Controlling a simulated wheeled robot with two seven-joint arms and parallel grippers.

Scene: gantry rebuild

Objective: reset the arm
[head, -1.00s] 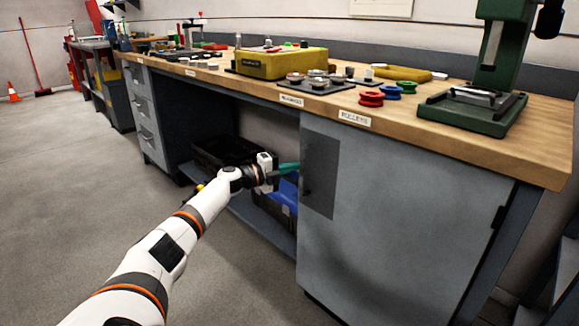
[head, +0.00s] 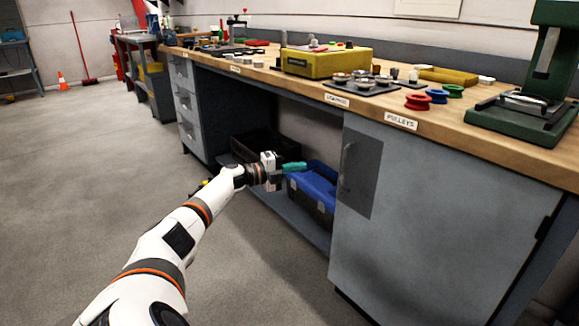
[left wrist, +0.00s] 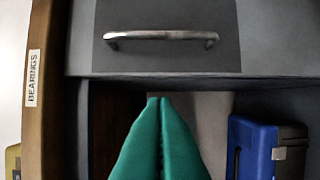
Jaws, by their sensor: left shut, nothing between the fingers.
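My left arm comes in from the lower left of the head view, and its gripper (head: 294,167) points right in front of the open bay under the workbench. In the left wrist view the green fingers (left wrist: 161,140) of that gripper are closed together with nothing between them. They point into the bay, with a grey panel and its metal handle (left wrist: 161,38) at the top of the picture. My right gripper shows in neither view.
The workbench (head: 440,135) carries a yellow box (head: 325,64), coloured pulleys (head: 418,102) and a green press (head: 535,110). The grey cabinet door (head: 430,220) is closed. A blue toolbox (head: 318,188) and a dark crate (head: 255,146) sit on the lower shelf. Floor at left is clear.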

